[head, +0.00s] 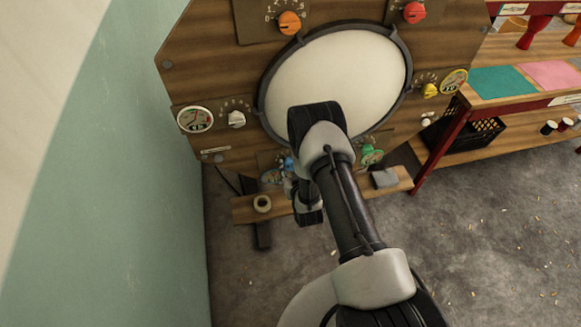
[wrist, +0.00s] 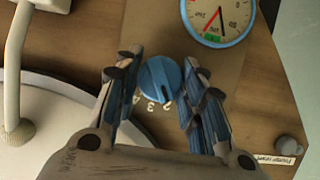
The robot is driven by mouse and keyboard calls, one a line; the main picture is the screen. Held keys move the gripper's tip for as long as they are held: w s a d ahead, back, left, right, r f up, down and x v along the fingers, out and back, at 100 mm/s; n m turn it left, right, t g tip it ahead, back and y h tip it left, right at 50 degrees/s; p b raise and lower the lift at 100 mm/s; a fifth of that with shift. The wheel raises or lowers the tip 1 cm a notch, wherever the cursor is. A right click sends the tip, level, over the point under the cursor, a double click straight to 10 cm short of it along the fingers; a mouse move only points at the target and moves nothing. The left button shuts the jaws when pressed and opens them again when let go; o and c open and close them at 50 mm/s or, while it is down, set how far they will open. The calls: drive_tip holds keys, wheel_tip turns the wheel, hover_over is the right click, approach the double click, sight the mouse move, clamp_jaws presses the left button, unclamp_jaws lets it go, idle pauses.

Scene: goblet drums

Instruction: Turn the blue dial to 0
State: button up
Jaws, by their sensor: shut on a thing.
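The blue dial (wrist: 160,80) sits on the wooden panel in the wrist view, between the two fingers of my gripper (wrist: 157,70). My gripper is shut on it, with one finger at each side. In the head view the blue dial (head: 287,163) is a small patch low on the panel, partly hidden by my arm.
A blue-rimmed gauge (wrist: 218,18) is beside the dial. The white drum skin (head: 335,80) is above it. White (head: 236,119), orange (head: 290,22), red (head: 413,13), yellow (head: 430,90) and green (head: 370,154) dials surround the skin. A low wooden shelf (head: 243,211) holds a tape roll (head: 262,203).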

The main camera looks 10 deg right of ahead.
drive_tip(key=c, duration=0.3)
drive_tip(key=shift+n, duration=0.3)
drive_tip(key=n+h, duration=0.2)
drive_tip(key=shift+w+a+n, duration=0.1)
drive_tip(key=shift+a+n, duration=0.05)
drive_tip(key=shift+n, duration=0.15)
drive_tip(key=shift+n+t+h, duration=0.3)
drive_tip(key=shift+n+h, duration=0.6)
drive_tip(key=shift+n, duration=0.3)
drive_tip(key=shift+n+t+h, duration=0.3)
drive_tip(key=shift+n+h, duration=0.5)
drive_tip(key=shift+n, duration=0.6)
drive_tip(key=o, duration=1.1)
drive_tip(key=shift+c, duration=0.2)
